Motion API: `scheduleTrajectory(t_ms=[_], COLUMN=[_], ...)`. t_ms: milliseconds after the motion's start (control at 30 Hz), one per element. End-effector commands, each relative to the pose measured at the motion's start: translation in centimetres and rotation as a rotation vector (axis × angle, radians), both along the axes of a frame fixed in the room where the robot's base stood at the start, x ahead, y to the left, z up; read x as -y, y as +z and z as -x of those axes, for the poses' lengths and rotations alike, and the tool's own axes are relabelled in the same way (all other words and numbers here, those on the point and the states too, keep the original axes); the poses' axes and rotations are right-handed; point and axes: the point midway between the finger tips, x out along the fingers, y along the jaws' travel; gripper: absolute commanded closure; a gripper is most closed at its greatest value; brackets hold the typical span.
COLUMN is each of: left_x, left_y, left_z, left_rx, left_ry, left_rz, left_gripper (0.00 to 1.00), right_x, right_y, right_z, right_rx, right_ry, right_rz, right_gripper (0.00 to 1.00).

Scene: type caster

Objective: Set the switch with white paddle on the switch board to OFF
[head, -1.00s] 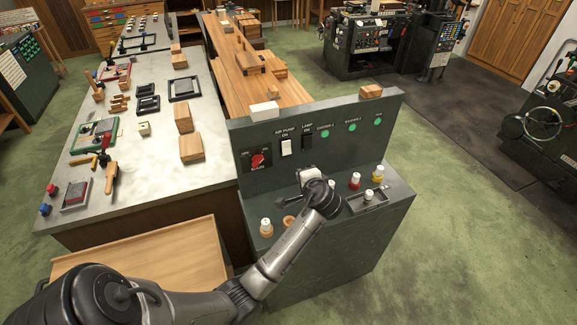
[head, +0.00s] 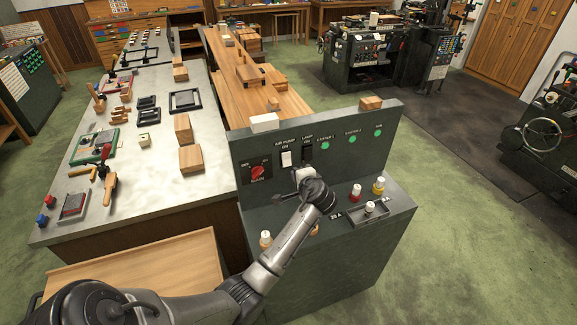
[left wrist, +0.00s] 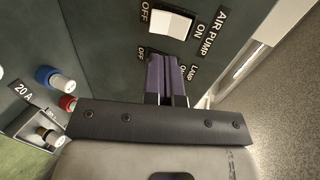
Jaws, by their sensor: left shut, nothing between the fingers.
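The switch with the white paddle (head: 286,159) is on the upright face of the dark green switch board (head: 350,165), under the AIR PUMP label. In the left wrist view the white paddle (left wrist: 172,23) lies between its OFF and ON labels. I cannot tell which way it is tilted. My left gripper (head: 301,174) is in front of the board, just below and right of the white paddle. In the left wrist view its purple fingers (left wrist: 165,72) are together and empty. They point at the board near the LAMP labels, partly hiding that switch. My right gripper is not in view.
Bottle-shaped fuses with red (head: 355,191) and yellow (head: 379,186) collars and a small tray (head: 370,210) are on the ledge.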

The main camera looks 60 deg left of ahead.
Motion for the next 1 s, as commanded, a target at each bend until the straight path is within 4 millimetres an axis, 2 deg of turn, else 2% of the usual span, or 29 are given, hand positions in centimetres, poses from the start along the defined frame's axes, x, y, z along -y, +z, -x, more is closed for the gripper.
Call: scheduleTrajectory(t_ms=[33,200,433,700,1000], left_x=[-1.1,-3.9,-6.7,-8.1,-8.2], left_y=[-0.3,-1.4,-2.4,-3.0,-3.0], left_z=[-0.2,-0.7,-1.2,-1.6,-1.6], left_rx=[-0.003,-0.004,-0.002,0.000,0.000], left_ry=[0.003,0.002,0.002,0.000,0.000], left_rz=[-0.001,-0.001,0.002,0.001,0.001], left_gripper=[1.00,1.00,1.00,1.00,1.00], right_x=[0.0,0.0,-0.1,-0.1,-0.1], right_y=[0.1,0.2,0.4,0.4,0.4], right_z=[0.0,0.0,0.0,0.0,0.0], right_rx=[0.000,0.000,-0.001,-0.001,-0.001], right_ry=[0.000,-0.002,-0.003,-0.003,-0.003], right_rz=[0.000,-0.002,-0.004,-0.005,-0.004], right_gripper=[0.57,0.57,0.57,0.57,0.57])
